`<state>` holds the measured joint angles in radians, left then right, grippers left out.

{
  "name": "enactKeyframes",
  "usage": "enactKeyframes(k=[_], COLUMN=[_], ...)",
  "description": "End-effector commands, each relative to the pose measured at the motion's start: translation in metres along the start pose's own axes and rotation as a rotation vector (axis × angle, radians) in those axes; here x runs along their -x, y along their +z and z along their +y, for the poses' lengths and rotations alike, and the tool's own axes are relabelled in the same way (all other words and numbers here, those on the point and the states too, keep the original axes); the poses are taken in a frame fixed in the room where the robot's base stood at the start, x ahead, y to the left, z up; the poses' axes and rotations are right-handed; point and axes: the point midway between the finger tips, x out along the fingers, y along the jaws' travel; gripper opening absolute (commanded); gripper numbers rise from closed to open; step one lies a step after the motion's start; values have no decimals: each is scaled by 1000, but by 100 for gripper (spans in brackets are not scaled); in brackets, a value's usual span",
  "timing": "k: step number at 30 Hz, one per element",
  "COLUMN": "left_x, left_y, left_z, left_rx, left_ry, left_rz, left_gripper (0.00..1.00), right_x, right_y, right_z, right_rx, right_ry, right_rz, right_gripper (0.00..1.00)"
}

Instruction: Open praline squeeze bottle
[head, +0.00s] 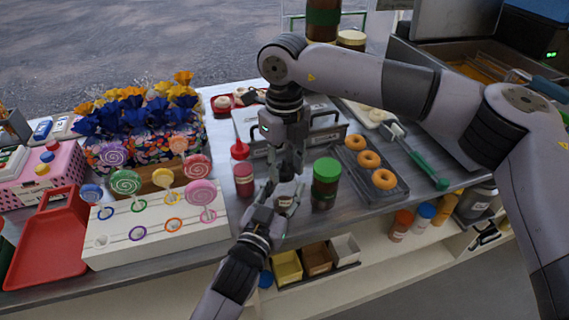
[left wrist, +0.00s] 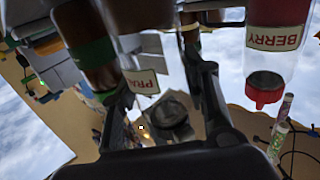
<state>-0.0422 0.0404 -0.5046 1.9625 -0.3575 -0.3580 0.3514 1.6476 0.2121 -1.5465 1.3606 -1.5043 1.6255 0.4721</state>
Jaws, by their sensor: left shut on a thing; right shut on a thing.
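The praline squeeze bottle (head: 285,203) stands upright near the table's front edge, mostly hidden by my grippers; a bit of its pale label shows. In the left wrist view, part of a label reading "PRA" (left wrist: 137,82) appears upside down between my fingers. My left gripper (head: 273,206) comes in low from the front and is shut on the bottle's body. My right gripper (head: 287,180) points down from above and is shut at the bottle's top, on its cap, which is hidden in the head view.
A red-capped berry bottle (head: 243,178) stands close on the left, also in the left wrist view (left wrist: 273,40). A green-lidded brown jar (head: 325,185) stands close on the right. A doughnut tray (head: 398,192) lies beyond it. A lollipop stand (head: 150,243) is left.

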Motion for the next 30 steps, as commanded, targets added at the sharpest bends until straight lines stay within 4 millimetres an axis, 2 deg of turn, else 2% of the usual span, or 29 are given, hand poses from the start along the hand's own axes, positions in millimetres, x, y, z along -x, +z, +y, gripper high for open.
enactKeyframes(k=[18, 24, 30], left_x=[0, 0, 0], left_y=[1, 1, 1], left_z=[0, 0, 0], left_rx=[0, 0, 0], left_ry=[1, 1, 0], left_rz=[-1, -2, -2], left_gripper=[0, 0, 0], right_x=[1, 1, 1], right_y=[0, 0, 0], right_z=[0, 0, 0], right_rx=[1366, 1607, 1612], right_ry=[-1, -2, -2], right_rz=[1, 1, 1], right_gripper=[0, 0, 0])
